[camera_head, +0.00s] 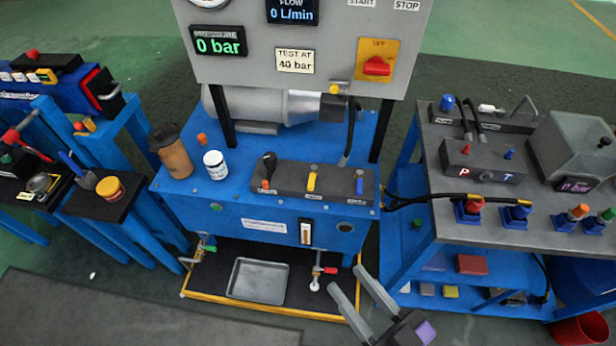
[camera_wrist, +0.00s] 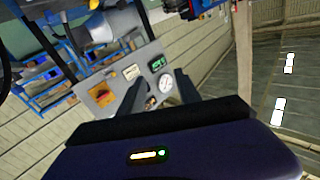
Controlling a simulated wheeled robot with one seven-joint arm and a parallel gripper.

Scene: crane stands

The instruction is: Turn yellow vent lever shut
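The yellow lever (camera_head: 312,182) stands on the dark valve block (camera_head: 290,184) on the blue bench. It sits between a black-handled lever (camera_head: 268,165) and a blue lever (camera_head: 360,182), and it looks roughly upright. Whether its valve is open or shut I cannot tell. My gripper (camera_head: 344,276) is open and empty, in front of the bench at the lower right and apart from the lever. In the wrist view my gripper (camera_wrist: 158,78) has its two fingers apart, with the grey gauge panel (camera_wrist: 110,101) beyond them. I cannot make out the yellow lever there.
A brown bottle (camera_head: 176,158) and a white jar (camera_head: 215,165) stand left of the valve block. The upright panel (camera_head: 220,70) reads 0 bar. A metal tray (camera_head: 258,281) lies below. A grey-topped cart (camera_head: 440,215) with black hoses stands at the right.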

